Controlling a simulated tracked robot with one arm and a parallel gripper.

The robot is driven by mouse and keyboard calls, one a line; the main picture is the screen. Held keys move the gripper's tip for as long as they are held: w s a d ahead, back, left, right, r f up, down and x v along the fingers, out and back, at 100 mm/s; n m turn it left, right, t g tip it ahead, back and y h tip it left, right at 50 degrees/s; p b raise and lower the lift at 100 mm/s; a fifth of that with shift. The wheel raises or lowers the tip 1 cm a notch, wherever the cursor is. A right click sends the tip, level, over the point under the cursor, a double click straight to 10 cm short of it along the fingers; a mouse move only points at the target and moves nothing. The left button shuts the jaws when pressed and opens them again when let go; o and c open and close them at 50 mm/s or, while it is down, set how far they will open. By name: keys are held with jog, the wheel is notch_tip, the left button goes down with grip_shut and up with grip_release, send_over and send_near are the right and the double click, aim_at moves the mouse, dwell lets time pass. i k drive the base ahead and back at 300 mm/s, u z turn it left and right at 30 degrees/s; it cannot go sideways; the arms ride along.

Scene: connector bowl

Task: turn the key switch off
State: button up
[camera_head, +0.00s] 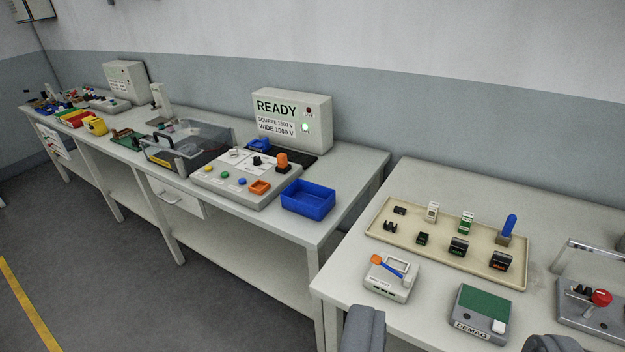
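A grey control panel (232,188) sits on the long bench left of centre. On its top are a black knob (257,160), an orange upright part on a dark base (282,160), an orange block (260,187) and several coloured buttons. Which of these is the key switch is too small to tell. My gripper (458,326) shows at the bottom edge as two grey fingers set wide apart. It is open with nothing between the fingers, in front of the right-hand table and well away from the panel.
A READY display box (292,121) stands behind the panel, a blue bin (308,199) to its right, a clear-covered box (186,148) to its left. The right table holds a beige tray (390,243), a DEMAG box (480,313) and a red-knobbed box (590,309). Floor at left is clear.

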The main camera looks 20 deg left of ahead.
aim_at(233, 152)
jog(key=u, duration=0.4)
jog(key=i, duration=0.9)
jog(key=u, duration=0.8)
jog(key=i, duration=2.35)
jog(key=z, duration=0.05)
